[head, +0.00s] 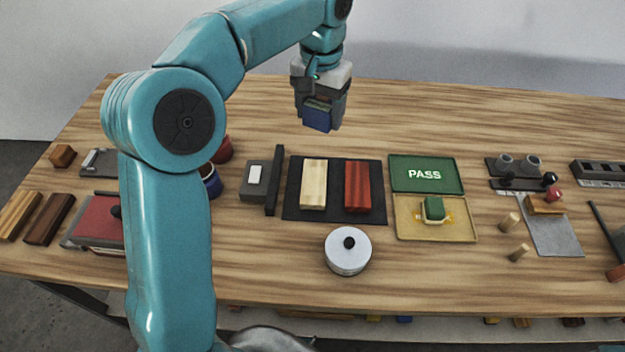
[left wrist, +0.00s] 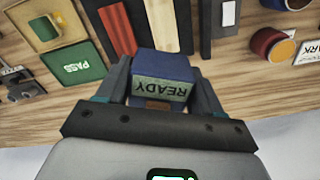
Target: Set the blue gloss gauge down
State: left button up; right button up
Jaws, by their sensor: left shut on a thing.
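The blue gloss gauge (head: 318,116) is a small blue block held in my left gripper (head: 321,120), above the far part of the table behind the black mat. In the left wrist view the gauge (left wrist: 163,68) sits between the two fingers of the left gripper (left wrist: 163,85). Its pale green display reads READY, upside down in that view. The gripper is shut on it, and the gauge looks clear of the tabletop. My right gripper is not in either view.
A black mat (head: 334,196) bears a pale wood panel (head: 313,184) and a red panel (head: 357,187). A green PASS tray (head: 426,174) and a yellow tray (head: 407,229) lie right of it. A round white lidded tin (head: 348,256) stands in front. The table's far strip is bare.

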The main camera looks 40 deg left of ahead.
pick_arm(q)
jog(key=shift+s+a+f+b, duration=0.2)
jog(key=shift+f+b, duration=0.1)
jog(key=shift+f, duration=0.25)
jog(key=shift+s+a+f+b, duration=0.1)
jog(key=shift+a+f+b, duration=0.15)
jog(key=shift+f, duration=0.3)
jog(key=b, duration=0.1)
send_over(314, 181)
notch_tip(314, 181, down, 11)
jog(key=shift+f, duration=0.2)
jog(key=shift+w+f, duration=0.1)
jog(key=shift+f, duration=2.2)
jog(key=shift+f, duration=0.2)
jog(key=o, duration=1.3)
jog(key=shift+r, duration=0.1)
